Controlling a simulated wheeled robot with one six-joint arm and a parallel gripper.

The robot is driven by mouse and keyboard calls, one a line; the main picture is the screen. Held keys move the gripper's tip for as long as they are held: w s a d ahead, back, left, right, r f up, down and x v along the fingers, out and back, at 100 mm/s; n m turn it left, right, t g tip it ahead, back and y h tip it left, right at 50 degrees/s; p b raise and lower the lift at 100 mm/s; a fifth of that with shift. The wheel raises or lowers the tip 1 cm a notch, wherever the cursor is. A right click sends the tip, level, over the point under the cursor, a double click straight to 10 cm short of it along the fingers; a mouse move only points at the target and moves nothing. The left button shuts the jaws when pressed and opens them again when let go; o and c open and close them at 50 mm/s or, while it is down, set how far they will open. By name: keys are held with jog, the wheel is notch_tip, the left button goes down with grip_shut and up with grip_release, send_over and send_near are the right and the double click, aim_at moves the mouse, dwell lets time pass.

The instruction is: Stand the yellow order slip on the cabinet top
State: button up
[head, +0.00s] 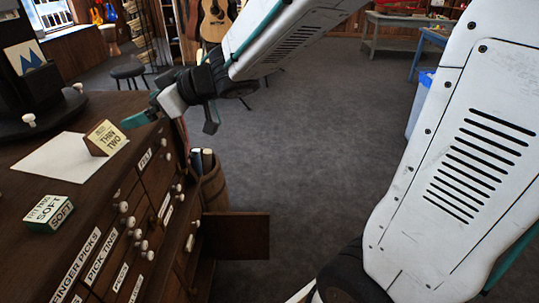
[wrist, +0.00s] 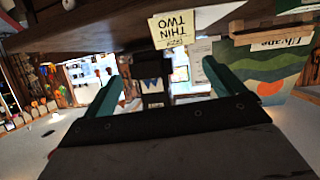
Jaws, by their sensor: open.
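The yellow order slip (head: 106,138), marked THIN TWO, stands as a small leaning card on a white sheet on the cabinet top (head: 95,185), near its right edge. It also shows upside down at the top of the wrist view (wrist: 173,30). My gripper (head: 172,114) is open beside the cabinet's edge, to the right of the slip and apart from it. In the wrist view its two teal fingers (wrist: 163,78) are spread with nothing held between them.
A green and white SOFT box (head: 48,213) sits on the cabinet top at left. A drawer or door panel (head: 236,235) sticks out from the cabinet front. A barrel (head: 212,185) stands beside the cabinet. The grey floor (head: 300,130) is mostly clear.

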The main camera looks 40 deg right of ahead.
jog(key=d+r+m+t+h, duration=0.3)
jog(key=d+m+h, duration=0.3)
jog(key=d+h, duration=0.5)
jog(key=s+d+f+m+g+h, duration=0.1)
jog(key=s+d+f+m+g, duration=0.15)
jog(key=s+d, duration=0.55)
jog(key=s+a+f+g, duration=0.1)
jog(key=s+g, duration=0.2)
jog(key=s, duration=0.4)
jog(key=s+a+f+m+g+y, duration=0.1)
jog(key=s+f+g, duration=0.1)
jog(key=s, duration=0.5)
jog(key=s+a+f+g+y, duration=0.1)
jog(key=s+a+f+g, duration=0.1)
jog(key=s, duration=0.5)
jog(key=shift+g, duration=0.85)
